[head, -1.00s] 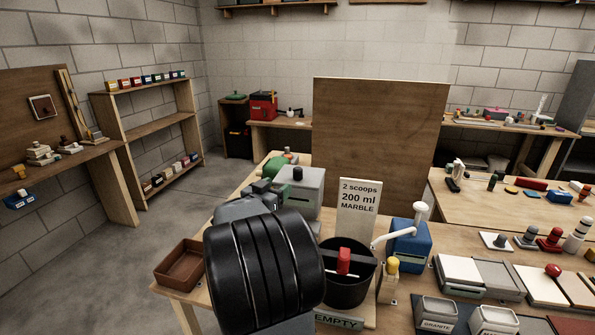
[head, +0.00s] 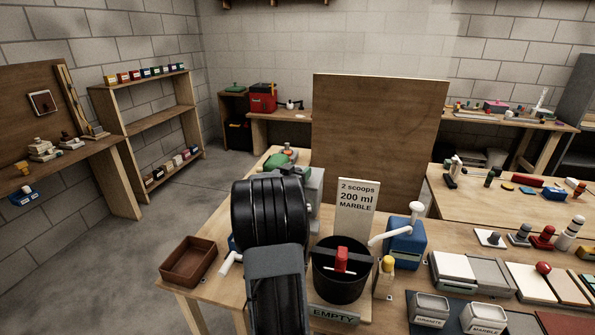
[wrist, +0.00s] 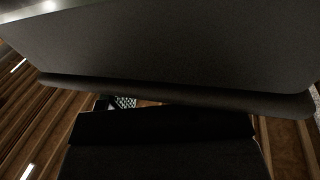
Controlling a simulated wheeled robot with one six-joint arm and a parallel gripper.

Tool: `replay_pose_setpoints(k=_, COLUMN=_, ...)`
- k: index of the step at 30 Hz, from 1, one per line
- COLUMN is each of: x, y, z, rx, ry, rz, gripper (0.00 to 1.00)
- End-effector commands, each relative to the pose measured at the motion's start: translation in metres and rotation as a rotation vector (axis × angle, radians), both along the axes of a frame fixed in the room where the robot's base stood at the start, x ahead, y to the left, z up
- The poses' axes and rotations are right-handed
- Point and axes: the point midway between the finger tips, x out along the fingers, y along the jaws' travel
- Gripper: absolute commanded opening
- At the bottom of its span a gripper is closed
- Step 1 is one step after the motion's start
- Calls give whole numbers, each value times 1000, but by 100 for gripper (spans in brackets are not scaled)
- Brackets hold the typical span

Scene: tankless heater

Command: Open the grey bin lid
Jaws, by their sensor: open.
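A grey box (head: 315,188) stands on the near bench in the head view, largely hidden behind my dark arm. It may be the grey bin, but its lid cannot be made out. In the wrist view a large dark grey surface (wrist: 180,45) with a rounded lower edge fills the top, very close; I cannot tell if it is the lid. My gripper (wrist: 160,110) shows as dark shapes below this edge and is open. No held object is visible, and contact cannot be told. The head view hides my gripper behind the arm.
A brown tray (head: 188,262) is at the bench's left corner. A black pot (head: 341,283) with a red grip, a white sign (head: 355,205) and a blue dispenser (head: 407,243) stand right of my arm. A tall wooden panel (head: 380,140) rises behind.

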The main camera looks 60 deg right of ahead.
Motion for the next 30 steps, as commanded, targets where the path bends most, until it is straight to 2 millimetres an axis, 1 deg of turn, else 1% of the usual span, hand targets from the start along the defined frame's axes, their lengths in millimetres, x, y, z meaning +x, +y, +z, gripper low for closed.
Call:
replay_pose_setpoints(k=6, x=0, y=0, z=0, rx=0, ry=0, rz=0, gripper=58)
replay_pose_setpoints(k=24, x=0, y=0, z=0, rx=0, ry=-1, rz=-1, gripper=1)
replay_pose_setpoints(k=27, x=0, y=0, z=0, rx=0, ry=-1, rz=-1, gripper=0)
replay_pose_setpoints(k=28, x=0, y=4, z=0, rx=0, ry=0, rz=0, gripper=0)
replay_pose_setpoints(k=30, x=0, y=2, z=0, rx=1, ry=-1, rz=-1, gripper=0)
